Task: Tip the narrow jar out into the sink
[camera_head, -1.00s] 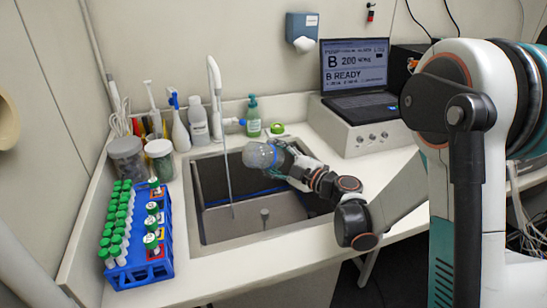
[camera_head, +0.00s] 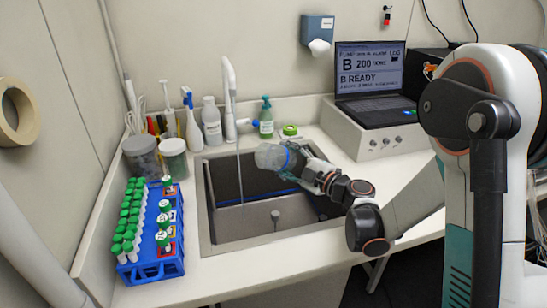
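A clear narrow jar (camera_head: 269,157) with a blue band is held over the sink (camera_head: 205,215), tilted onto its side with one end toward the left. My gripper (camera_head: 291,158) is shut on the jar near its blue band, its fingers partly hidden by the jar and the wrist. The jar looks transparent; I cannot tell whether liquid is in it. A thin vertical line drops from the tap (camera_head: 230,85) to the left of the jar, apart from it.
A blue rack (camera_head: 155,264) of green-capped tubes stands left of the sink. Two lidded jars (camera_head: 173,158), spray bottles (camera_head: 192,125) and a green soap bottle (camera_head: 266,119) line the back. A laptop (camera_head: 371,80) sits on a white box at right.

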